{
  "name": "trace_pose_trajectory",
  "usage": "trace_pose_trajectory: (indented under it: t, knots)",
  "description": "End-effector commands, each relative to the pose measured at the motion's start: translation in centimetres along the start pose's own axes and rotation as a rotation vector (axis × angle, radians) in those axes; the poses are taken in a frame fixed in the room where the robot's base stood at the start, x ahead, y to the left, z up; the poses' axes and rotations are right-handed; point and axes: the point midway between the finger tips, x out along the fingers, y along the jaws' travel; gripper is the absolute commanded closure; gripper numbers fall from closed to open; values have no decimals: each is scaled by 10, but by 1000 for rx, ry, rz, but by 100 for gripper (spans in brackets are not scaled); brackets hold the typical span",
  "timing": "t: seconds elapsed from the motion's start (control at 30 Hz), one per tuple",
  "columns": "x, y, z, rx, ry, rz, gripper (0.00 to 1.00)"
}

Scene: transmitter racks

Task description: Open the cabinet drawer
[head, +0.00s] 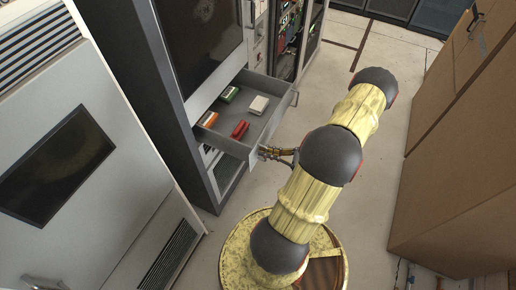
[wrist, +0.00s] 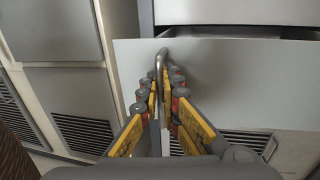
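The cabinet drawer (head: 274,126) is pulled well out of the grey rack in the head view, and its inside shows. Its pale front panel (wrist: 230,85) fills the upper right of the wrist view. The metal drawer handle (wrist: 161,62) runs between the fingers of my gripper (wrist: 166,76). The fingers are close together, with the handle between them, so my gripper looks shut on it. In the head view my gripper (head: 277,152) is at the near end of the drawer front. The handle is mostly hidden there.
The drawer holds a red item (head: 240,129), an orange-and-white one (head: 208,119), a green one (head: 230,94) and a white box (head: 259,104). A large brown cabinet (head: 460,190) stands at the right. Clear floor (head: 385,125) lies between.

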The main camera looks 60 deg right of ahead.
Motion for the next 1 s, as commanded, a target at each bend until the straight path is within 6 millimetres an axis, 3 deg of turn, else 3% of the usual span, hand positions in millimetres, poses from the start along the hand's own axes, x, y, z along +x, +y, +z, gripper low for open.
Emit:
trace_pose_trajectory:
  t: [0.43,0.5,0.77,1.0]
  knots:
    - [-4,0,0,-1,0,-1,100]
    - [-4,0,0,-1,0,-1,92]
    - [-4,0,0,0,0,0,78]
    - [-4,0,0,0,0,0,78]
